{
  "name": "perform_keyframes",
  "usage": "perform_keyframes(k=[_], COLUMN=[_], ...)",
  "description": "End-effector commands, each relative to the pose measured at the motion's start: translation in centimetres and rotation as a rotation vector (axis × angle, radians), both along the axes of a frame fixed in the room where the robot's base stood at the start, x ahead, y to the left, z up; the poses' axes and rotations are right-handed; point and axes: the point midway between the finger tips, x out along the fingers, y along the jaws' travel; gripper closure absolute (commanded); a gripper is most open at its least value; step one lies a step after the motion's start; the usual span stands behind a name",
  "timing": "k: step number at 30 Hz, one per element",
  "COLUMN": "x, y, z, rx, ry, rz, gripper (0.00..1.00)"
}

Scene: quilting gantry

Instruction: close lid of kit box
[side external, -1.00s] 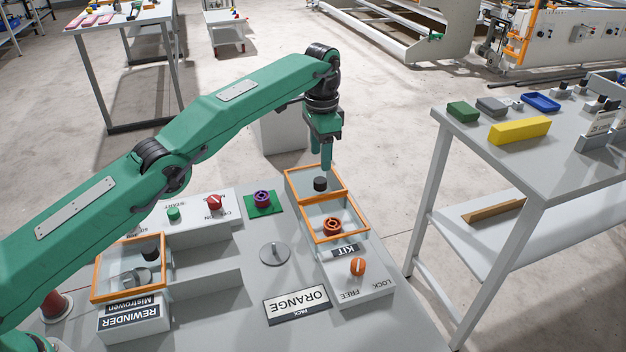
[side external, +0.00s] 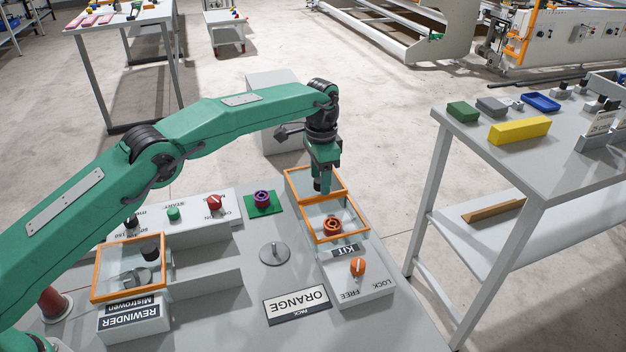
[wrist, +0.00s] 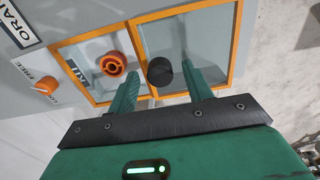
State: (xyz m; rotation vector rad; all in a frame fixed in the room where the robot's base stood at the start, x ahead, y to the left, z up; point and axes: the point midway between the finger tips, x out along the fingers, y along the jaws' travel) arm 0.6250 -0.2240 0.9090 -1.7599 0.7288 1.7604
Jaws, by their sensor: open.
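The kit box (side external: 343,252) is a pale box with a KIT label at the right of the bench. Two orange-framed clear panes lie side by side at its far end. The near pane (side external: 349,212) has an orange ring-shaped piece (side external: 332,226) showing at it; the same piece shows in the wrist view (wrist: 112,63). The far pane (side external: 301,182) carries a black knob (wrist: 160,71). My gripper (side external: 322,187) points down at that knob, open, with a finger to either side of it in the wrist view; contact cannot be told. In the side view it largely hides the knob.
An orange LOCK/FREE knob (side external: 358,266) sits on the box's front. A grey disc with a handle (side external: 274,253), an ORANGE sign (side external: 297,304) and a purple ring on a green pad (side external: 262,198) stand to the left. The rewinder box (side external: 130,268) is farther left.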

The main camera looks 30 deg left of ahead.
Motion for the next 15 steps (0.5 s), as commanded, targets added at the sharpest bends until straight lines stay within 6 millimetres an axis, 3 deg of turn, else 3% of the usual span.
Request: perform_keyframes(k=[11, 15], x=[0.00, 0.00], y=[0.00, 0.00], z=[-0.53, -0.51], rx=[0.000, 0.000], ry=[0.000, 0.000], rz=[0.000, 0.000], gripper=[0.50, 0.73])
